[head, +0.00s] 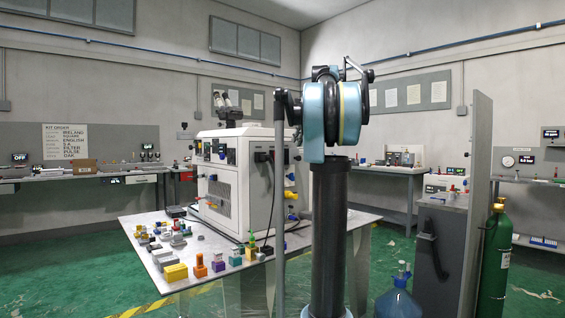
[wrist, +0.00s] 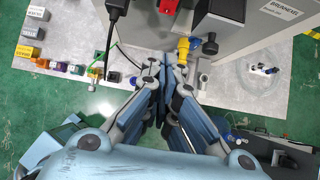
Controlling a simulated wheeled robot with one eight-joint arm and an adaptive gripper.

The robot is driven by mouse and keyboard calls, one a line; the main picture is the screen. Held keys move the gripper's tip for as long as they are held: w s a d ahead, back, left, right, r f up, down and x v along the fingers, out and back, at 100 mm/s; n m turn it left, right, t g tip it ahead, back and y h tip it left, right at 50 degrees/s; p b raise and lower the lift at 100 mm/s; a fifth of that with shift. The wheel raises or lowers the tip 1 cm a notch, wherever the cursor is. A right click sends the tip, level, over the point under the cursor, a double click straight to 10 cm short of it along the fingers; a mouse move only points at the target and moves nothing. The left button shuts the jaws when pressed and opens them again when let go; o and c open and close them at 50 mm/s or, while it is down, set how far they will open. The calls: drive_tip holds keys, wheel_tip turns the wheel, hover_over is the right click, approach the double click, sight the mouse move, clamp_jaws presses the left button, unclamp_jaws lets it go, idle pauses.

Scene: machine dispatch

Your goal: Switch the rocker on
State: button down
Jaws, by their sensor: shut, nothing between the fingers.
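The white machine (head: 258,190) stands on the metal table, with dark controls on its front and plugs and yellow fittings on its right side. I cannot single out the rocker with certainty in either view. In the wrist view my gripper (wrist: 163,72) is shut and empty, low in front of the machine's side. A yellow fitting (wrist: 184,50) is just beyond its fingertips to the right. A small red part (wrist: 168,6) shows at the top edge, and I cannot tell what it is. In the head view my own arm and column hide the gripper.
A black plug with a cable (wrist: 118,7) hangs left of the gripper. Several small coloured blocks (head: 201,267) stand on the table's front part. A grey panel (head: 478,200) and a green gas cylinder (head: 495,262) stand to the right. The green floor at left is clear.

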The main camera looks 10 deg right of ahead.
sight(277, 156)
drive_tip(key=w+a+r+x, duration=0.1)
drive_tip(key=w+x, duration=0.1)
drive_tip(key=x, duration=1)
drive_tip(key=shift+w+a, duration=0.15)
drive_tip(key=shift+a, duration=0.1)
